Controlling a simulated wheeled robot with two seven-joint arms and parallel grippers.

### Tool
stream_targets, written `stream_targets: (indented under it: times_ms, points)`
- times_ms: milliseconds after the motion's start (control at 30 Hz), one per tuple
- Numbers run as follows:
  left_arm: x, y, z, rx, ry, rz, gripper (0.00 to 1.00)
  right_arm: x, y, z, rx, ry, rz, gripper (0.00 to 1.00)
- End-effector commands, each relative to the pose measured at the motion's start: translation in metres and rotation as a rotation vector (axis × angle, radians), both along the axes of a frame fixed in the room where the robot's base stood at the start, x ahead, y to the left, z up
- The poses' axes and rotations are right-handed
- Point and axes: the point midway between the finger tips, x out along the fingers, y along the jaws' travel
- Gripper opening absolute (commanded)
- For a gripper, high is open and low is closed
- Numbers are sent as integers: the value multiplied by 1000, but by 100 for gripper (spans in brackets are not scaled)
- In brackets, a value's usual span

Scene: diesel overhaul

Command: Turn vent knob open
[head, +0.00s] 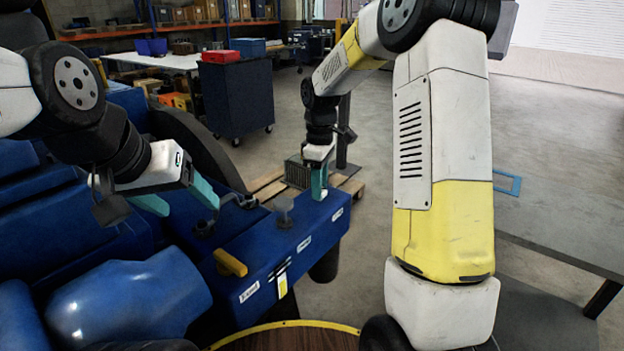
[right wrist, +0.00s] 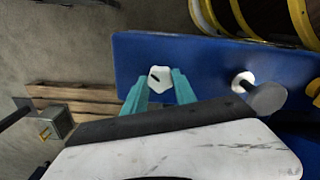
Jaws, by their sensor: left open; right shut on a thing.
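A white lobed knob (right wrist: 158,79) with a dark mark sits on the blue box (right wrist: 210,50) in the right wrist view. My right gripper (right wrist: 160,84) is shut on it, one teal finger on each side. In the head view my right gripper (head: 320,192) points down at the far right end of the blue box (head: 225,300), and its fingers hide the knob. My left gripper (head: 180,203) is open and empty above the left part of the blue machine.
A grey round knob (head: 284,208) stands beside my right gripper and also shows in the right wrist view (right wrist: 268,98). A yellow handle (head: 230,263) and a yellow tag (head: 282,284) are nearer. A wooden pallet (head: 268,184) lies on the floor behind.

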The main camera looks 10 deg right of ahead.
Motion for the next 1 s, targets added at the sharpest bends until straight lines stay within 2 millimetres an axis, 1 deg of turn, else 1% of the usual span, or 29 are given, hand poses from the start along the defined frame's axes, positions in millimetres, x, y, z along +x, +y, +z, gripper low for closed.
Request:
stream_targets:
  times_ms: [300,500,733,1000]
  points:
    - [0,0,0,0,0,0,69,1,-1,1,-1,-2,291,0]
    - [0,0,0,0,0,0,69,1,-1,1,0,-3,444,0]
    - [0,0,0,0,0,0,69,1,-1,1,-1,-4,568,0]
    - [0,0,0,0,0,0,69,1,-1,1,-1,-4,631,0]
